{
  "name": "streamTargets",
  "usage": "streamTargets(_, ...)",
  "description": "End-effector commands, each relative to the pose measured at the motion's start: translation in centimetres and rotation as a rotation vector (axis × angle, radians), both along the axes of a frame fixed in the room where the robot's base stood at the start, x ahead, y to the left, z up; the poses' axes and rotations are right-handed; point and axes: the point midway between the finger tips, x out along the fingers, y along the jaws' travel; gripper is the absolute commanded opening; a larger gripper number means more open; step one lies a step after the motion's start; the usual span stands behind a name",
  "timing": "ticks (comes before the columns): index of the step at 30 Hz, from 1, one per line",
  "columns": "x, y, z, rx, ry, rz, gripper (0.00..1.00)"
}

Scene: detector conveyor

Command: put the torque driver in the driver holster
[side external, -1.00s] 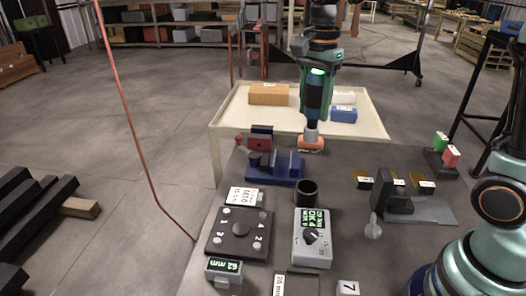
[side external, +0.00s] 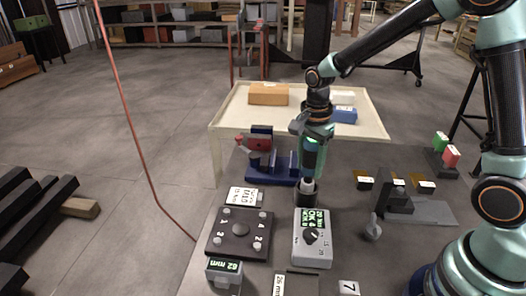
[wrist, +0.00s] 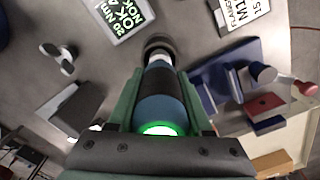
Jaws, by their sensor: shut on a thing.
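My gripper (side external: 316,140) is shut on the torque driver (side external: 310,160), which has a blue and black body and a lit green ring. The driver hangs nearly upright, pale collar downward. In the wrist view the driver (wrist: 158,98) lies between my two green fingers (wrist: 160,115). The driver holster (side external: 305,198) is a short black cup on the bench, directly under the driver; its dark rim also shows in the wrist view (wrist: 157,42). The driver's lower end is at the holster's mouth; the collar hides the opening, so I cannot tell how deep it is.
A blue fixture (side external: 268,176) with a red part stands close left of the holster. A grey meter (side external: 312,240) with a dial stands close in front. A dark plate (side external: 240,232) with knobs lies front left. A black block (side external: 397,196) stands to the right.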

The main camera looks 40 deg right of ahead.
Motion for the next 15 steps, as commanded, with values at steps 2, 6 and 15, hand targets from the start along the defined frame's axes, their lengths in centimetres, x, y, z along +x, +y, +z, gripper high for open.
streamTargets(2, -0.1, 0.0, -1.0, 0.000, 0.003, 0.000, 0.00)
streamTargets(6, 0.0, 0.0, -3.0, 0.000, 0.003, 0.000, 0.00)
streamTargets(15, 0.0, 0.0, -3.9, 0.000, -0.001, 0.000, 0.00)
